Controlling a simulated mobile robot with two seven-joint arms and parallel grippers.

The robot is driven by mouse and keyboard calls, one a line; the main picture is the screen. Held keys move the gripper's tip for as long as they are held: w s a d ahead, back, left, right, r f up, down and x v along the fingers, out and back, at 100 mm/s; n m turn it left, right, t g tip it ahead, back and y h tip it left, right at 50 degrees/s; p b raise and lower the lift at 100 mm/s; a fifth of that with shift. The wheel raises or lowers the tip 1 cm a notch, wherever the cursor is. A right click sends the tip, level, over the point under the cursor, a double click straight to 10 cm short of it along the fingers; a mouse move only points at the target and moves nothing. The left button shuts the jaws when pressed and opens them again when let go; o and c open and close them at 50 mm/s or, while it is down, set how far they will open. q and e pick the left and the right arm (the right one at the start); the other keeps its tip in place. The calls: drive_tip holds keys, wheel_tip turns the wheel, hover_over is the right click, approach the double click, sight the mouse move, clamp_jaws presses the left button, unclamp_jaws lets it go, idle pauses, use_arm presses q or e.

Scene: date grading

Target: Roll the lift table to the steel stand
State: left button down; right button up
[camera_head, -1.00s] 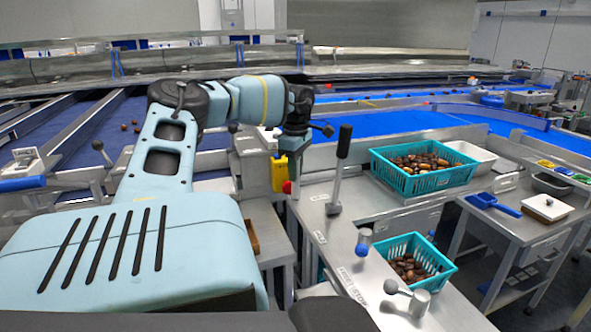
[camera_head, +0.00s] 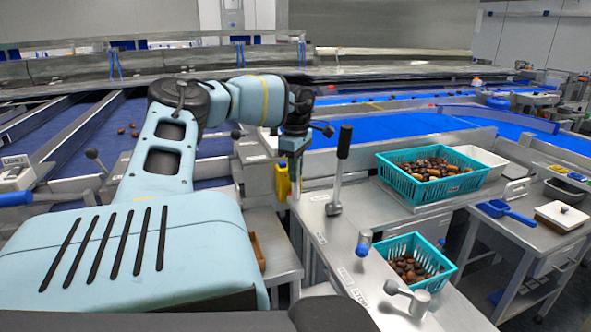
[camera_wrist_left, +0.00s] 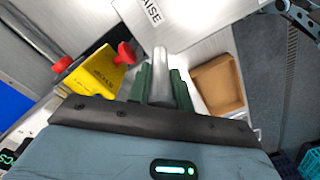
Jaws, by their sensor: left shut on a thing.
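The lift table (camera_head: 335,255) appears to be the steel top in front of me, with a black-handled lever (camera_head: 342,160) and a smaller teal crate of dates (camera_head: 388,250). My left gripper (camera_head: 295,172) is shut on a pale upright handle at its left corner. In the left wrist view the fingers (camera_wrist_left: 161,85) close around this grey bar, beside a "RAISE" label. A steel top (camera_head: 372,208) bearing a larger teal crate (camera_head: 415,192) lies beyond; it seems to be the steel stand. I cannot tell whether the two tops touch. My right gripper is out of view.
A yellow block (camera_head: 281,182) sits close behind my left gripper; the wrist view shows red knobs on it. A side table with a blue scoop (camera_head: 500,208) stands at the right. Blue conveyors (camera_head: 410,128) run behind. Open floor shows at lower right.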

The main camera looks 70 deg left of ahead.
use_arm(q)
drive_tip(key=shift+a+r, duration=0.1)
drive_tip(key=shift+r, duration=0.1)
drive_tip(key=c, duration=1.5)
unclamp_jaws()
drive_tip(key=shift+c, duration=0.2)
drive_tip(key=shift+o, duration=1.4)
drive_tip(key=shift+w+a+f, duration=0.1)
drive_tip(key=shift+a+f, duration=0.05)
drive_tip(key=shift+f, duration=0.05)
drive_tip(key=shift+r, duration=0.1)
wheel_tip(320, 180, up, 6)
drive_tip(key=shift+r+b, duration=0.25)
drive_tip(key=shift+b, duration=0.3)
drive_tip(key=shift+r, duration=0.6)
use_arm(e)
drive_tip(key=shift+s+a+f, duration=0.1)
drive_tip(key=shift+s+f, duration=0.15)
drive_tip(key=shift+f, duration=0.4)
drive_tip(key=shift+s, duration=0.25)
use_arm(q)
drive_tip(key=shift+f, duration=0.1)
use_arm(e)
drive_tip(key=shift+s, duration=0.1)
